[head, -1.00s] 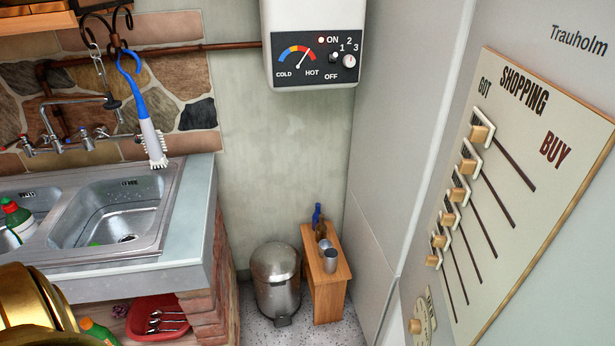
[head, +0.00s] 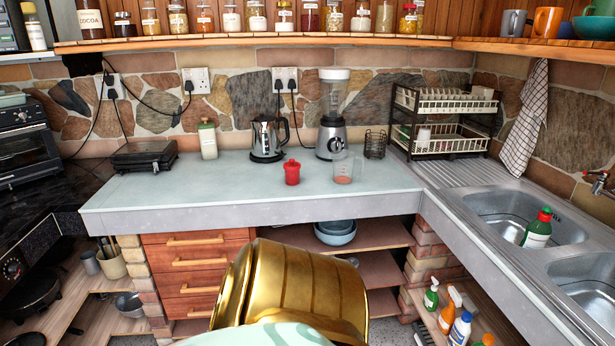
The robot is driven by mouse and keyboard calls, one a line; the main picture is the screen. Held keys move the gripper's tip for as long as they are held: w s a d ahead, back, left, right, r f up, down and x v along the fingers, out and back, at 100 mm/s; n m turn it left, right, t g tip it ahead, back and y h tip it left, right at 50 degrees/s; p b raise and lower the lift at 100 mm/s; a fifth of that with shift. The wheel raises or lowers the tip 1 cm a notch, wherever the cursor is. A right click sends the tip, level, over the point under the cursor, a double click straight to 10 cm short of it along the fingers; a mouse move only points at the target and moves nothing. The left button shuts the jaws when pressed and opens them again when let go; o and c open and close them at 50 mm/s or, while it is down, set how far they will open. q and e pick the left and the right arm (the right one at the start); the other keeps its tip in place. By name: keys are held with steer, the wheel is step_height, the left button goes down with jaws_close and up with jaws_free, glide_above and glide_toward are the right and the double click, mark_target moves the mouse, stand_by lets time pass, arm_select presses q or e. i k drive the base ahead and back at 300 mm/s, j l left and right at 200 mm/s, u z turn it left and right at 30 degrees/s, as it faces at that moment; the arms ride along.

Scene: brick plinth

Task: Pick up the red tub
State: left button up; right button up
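A small red tub (head: 292,172) stands upright on the pale worktop (head: 200,186), near its middle, in the head view. A clear measuring jug (head: 346,166) with something reddish in its bottom stands to its right, a little apart. Neither of my grippers shows in the head view.
A kettle (head: 267,138) and a blender (head: 331,125) stand behind the tub. A dish rack (head: 440,122) is at the back right and a sink (head: 525,215) at the right. A black appliance (head: 145,155) lies left. The worktop's front left is clear.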

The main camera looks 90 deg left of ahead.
mark_target(291, 177)
steer(key=u, duration=2.65)
